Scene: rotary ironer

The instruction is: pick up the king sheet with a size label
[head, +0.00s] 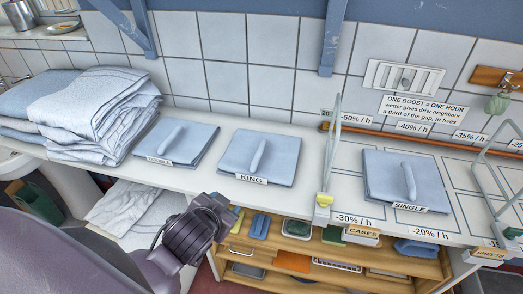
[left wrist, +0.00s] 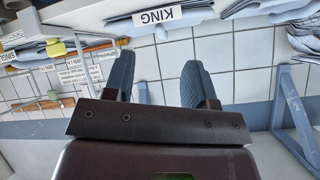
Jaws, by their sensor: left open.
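The king sheet (head: 255,157) is a folded pale blue square with a raised ridge on top. It lies flat on the white counter, with a white KING label (head: 250,179) at its front edge. The label also shows upside down at the top of the left wrist view (left wrist: 158,15). My left gripper (left wrist: 158,78) is open, with two padded fingers apart and nothing between them. In the head view my left arm comes in from the lower left and its dark wrist is in front of the counter, below the king sheet. My right gripper is not in view.
A folded sheet (head: 175,142), its label partly legible, lies left of the king sheet, beside a linen pile (head: 95,110). A single sheet (head: 405,178) lies right, beyond a clear divider (head: 332,150). Shelves (head: 300,262) below hold cloths and trays. A tiled wall stands behind.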

